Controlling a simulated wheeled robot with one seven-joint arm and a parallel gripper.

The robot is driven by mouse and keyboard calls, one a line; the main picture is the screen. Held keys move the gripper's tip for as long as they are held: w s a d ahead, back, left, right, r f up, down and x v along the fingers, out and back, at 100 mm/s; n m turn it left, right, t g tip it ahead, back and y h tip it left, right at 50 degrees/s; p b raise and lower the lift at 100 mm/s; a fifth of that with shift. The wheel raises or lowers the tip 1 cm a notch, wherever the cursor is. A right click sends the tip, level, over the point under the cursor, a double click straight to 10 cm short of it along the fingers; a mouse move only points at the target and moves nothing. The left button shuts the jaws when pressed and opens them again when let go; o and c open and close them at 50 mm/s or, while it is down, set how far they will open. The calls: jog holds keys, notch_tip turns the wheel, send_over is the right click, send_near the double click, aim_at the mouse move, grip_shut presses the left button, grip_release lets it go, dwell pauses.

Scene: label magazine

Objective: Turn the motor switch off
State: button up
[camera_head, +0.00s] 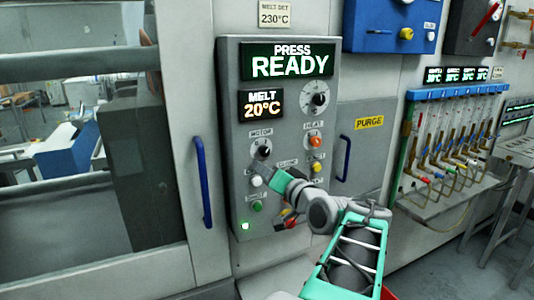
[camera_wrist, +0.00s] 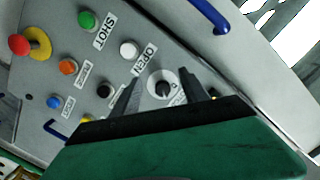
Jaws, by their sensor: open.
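The motor switch (camera_head: 262,148) is a black rotary knob under the MOTOR label on the grey press panel (camera_head: 232,120). In the wrist view the knob (camera_wrist: 163,89) sits on a white round plate, between my two grey fingers. My gripper (camera_wrist: 164,84) is open, with one finger on each side of the knob. I cannot tell whether the fingers touch it. In the head view my gripper (camera_head: 262,166) is at the panel just below the switch. The switch's exact pointer position is unclear.
Near my gripper are a white OPEN button (camera_wrist: 128,48), a green SHOT button (camera_wrist: 87,20) and a black button (camera_wrist: 104,90). A red emergency stop (camera_wrist: 20,44) on yellow is farther off. Blue handles stand left (camera_head: 202,182) and right (camera_head: 342,158) of the panel. The screen reads PRESS READY (camera_head: 290,61).

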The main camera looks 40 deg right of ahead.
aim_at(266, 153)
jog(key=shift+m+t+h, duration=0.4)
jog(key=w+d+p, duration=0.1)
jog(key=w, duration=0.1)
jog(key=w+d+r, duration=0.1)
jog(key=d, duration=0.1)
jog(key=w+d+r+p, duration=0.1)
jog(key=w, duration=0.1)
jog(key=shift+w+d+r+p, duration=0.1)
jog(key=shift+w+d+p, duration=0.1)
jog(key=shift+w+p, duration=0.15)
jog(key=shift+c, duration=0.3)
grip_shut()
